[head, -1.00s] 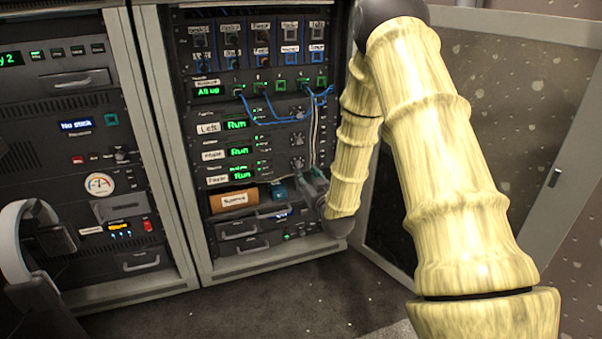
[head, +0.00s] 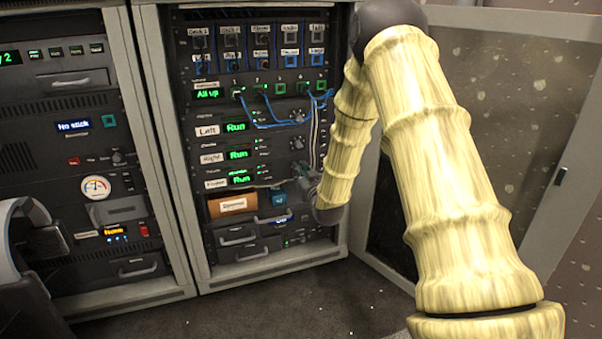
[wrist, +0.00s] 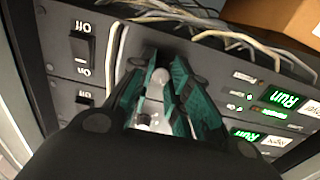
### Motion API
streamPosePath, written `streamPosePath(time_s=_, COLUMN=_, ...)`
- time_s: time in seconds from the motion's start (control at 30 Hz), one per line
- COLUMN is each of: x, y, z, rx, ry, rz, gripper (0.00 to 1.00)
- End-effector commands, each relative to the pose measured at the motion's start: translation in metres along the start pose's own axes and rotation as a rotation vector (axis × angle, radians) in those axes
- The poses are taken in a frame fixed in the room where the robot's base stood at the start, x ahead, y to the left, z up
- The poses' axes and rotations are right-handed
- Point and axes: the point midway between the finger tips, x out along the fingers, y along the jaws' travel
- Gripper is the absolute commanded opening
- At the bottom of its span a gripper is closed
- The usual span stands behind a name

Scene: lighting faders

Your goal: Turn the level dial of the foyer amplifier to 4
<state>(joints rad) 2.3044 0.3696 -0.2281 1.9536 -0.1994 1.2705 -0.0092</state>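The foyer amplifier is the lowest of three similar units in the right rack. Its label (head: 215,183) and green Run display (head: 240,177) show in the head view; the display also shows in the wrist view (wrist: 285,98), upside down. My gripper (head: 306,176) is at the right end of this unit, partly hidden by my arm. In the wrist view, my gripper's green-padded fingers (wrist: 162,68) stand a little apart, with a pale rounded part (wrist: 157,82) between them, apparently the level dial. The fingers hide most of it. I cannot tell whether the pads press on it, nor read its setting.
An off/on switch (wrist: 82,50) is beside the fingers. Pale cables (wrist: 240,38) run close by, and blue cables (head: 275,122) hang higher up. A cardboard box (head: 232,203) sits below the amplifier. An open rack door (head: 490,110) stands to the right.

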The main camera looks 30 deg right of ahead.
Motion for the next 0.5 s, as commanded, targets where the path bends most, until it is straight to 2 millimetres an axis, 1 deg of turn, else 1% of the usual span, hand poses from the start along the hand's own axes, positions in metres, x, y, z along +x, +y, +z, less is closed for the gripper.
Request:
streamPosePath(time_s=0.03, x=-0.0001, y=0.0001, z=0.0001, rx=0.000, ry=0.000, rz=0.000, gripper=0.03)
streamPosePath(time_s=0.07, x=-0.0001, y=0.0001, z=0.0001, rx=0.000, ry=0.000, rz=0.000, gripper=0.00)
streamPosePath(time_s=0.33, x=0.0000, y=0.0002, z=-0.0010, rx=-0.004, ry=0.000, rz=0.000, gripper=0.00)
streamPosePath(time_s=0.5, x=-0.0001, y=-0.0001, z=-0.0038, rx=-0.050, ry=-0.002, rz=0.000, gripper=0.00)
